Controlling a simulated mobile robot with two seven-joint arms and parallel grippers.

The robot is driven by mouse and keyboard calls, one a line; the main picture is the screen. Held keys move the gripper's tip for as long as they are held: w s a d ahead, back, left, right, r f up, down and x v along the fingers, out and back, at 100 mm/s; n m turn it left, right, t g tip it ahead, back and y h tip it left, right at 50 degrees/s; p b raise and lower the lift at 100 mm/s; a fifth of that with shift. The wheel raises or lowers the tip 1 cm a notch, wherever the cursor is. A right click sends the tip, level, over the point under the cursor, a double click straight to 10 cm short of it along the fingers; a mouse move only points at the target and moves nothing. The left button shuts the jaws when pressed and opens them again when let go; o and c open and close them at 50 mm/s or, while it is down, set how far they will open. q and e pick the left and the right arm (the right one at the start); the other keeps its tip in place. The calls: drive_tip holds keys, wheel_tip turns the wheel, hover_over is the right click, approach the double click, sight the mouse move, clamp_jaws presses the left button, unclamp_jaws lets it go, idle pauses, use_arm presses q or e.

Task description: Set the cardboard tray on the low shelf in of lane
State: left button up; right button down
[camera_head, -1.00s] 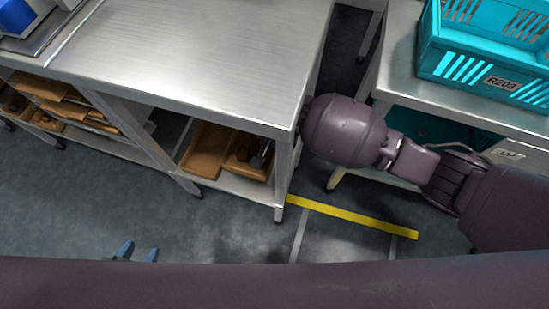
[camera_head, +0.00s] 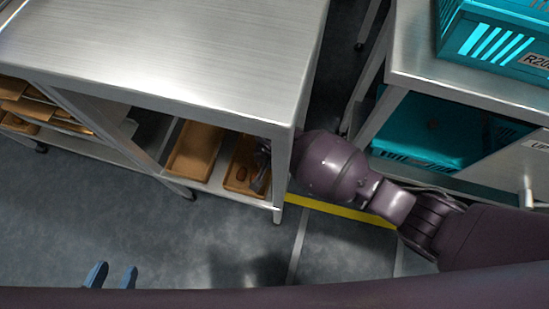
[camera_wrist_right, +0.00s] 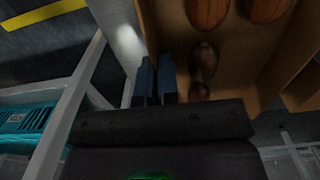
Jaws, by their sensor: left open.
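The brown cardboard tray (camera_head: 232,184), with a few dates in it, is at the right end of the low shelf (camera_head: 212,185) under the steel table. It appears to rest on the shelf. My right gripper (camera_head: 261,168) is at its right side, partly shadowed by the table. In the right wrist view, the fingers (camera_wrist_right: 156,72) are close together with the tray's side wall (camera_wrist_right: 146,28) running between them, and large dates show inside. My left gripper (camera_head: 112,274) is open and empty over the floor at lower left; only its blue fingertips show.
Another brown tray (camera_head: 192,150) stands to the left on the same shelf, with a narrow gap between. The table leg (camera_head: 280,185) is close to my right gripper. A turquoise crate (camera_head: 505,45) sits on the right table. A yellow floor line (camera_head: 340,210) crosses between tables.

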use_arm(q)
drive_tip(key=shift+r, duration=0.1)
use_arm(e)
drive_tip(key=shift+f, duration=0.15)
drive_tip(key=c, duration=1.8)
unclamp_jaws()
drive_tip(key=shift+f, duration=0.1)
drive_tip(key=o, duration=0.4)
drive_tip(key=shift+o, duration=0.2)
drive_tip(key=shift+r, duration=0.2)
use_arm(q)
drive_tip(key=g+p, duration=0.1)
drive_tip(key=p, duration=0.1)
drive_tip(key=m+p, duration=0.1)
drive_tip(key=p, duration=0.2)
drive_tip(key=shift+d+r+g, duration=0.25)
drive_tip(key=shift+d+g, duration=0.15)
use_arm(e)
wheel_tip(320, 180, up, 12)
